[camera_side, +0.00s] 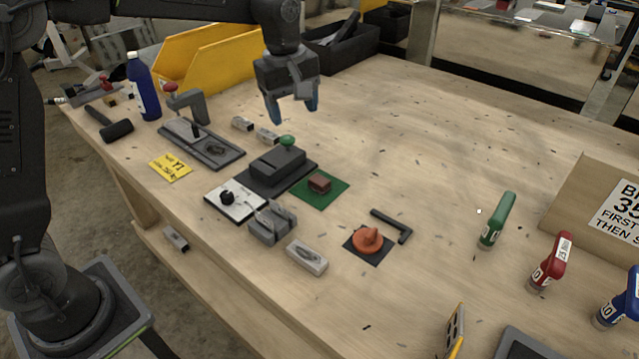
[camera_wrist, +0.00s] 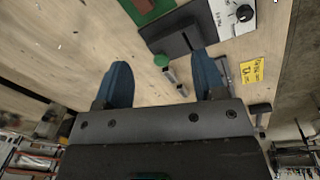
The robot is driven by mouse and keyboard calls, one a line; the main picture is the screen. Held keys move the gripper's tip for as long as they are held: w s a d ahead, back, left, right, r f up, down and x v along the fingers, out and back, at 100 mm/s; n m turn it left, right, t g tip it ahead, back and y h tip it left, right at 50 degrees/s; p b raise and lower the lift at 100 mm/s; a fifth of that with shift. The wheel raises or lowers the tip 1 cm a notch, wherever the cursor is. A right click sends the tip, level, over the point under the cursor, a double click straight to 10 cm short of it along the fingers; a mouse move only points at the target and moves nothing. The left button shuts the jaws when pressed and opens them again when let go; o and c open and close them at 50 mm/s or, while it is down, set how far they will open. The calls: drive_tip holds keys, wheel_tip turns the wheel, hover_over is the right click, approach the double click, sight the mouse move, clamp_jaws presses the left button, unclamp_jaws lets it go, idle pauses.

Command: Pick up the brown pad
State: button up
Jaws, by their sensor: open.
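The brown pad (camera_side: 319,183) is a small reddish-brown block lying on a green square mat (camera_side: 334,193) near the middle of the bench in the side view. In the wrist view the brown pad (camera_wrist: 143,4) shows only partly, at the top edge, on the green mat (camera_wrist: 160,10). My gripper (camera_side: 291,112) has blue fingertips and hangs above the bench, behind and to the left of the pad in the side view. In the wrist view my gripper (camera_wrist: 162,82) has its fingers spread apart with nothing held between them.
A dark block device with a green knob (camera_side: 288,141) stands beside the mat. A grey fixture (camera_side: 270,223), a white plate with a black knob (camera_side: 236,200) and an orange knob (camera_side: 368,240) are close by. The bench's right middle is mostly clear.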

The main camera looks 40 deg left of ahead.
sight(319, 180)
drive_tip(key=w+d+f+n+g, duration=0.1)
drive_tip(key=w+f+n, duration=0.3)
drive_tip(key=w+f, duration=0.3)
drive_tip(key=f, duration=0.9)
drive_tip(key=s+f, duration=0.1)
drive_tip(key=f, duration=0.3)
drive_tip(key=shift+d+f, duration=0.1)
drive_tip(key=shift+f, duration=0.15)
drive_tip(key=shift+c, duration=0.5)
drive_tip(key=c, duration=0.9)
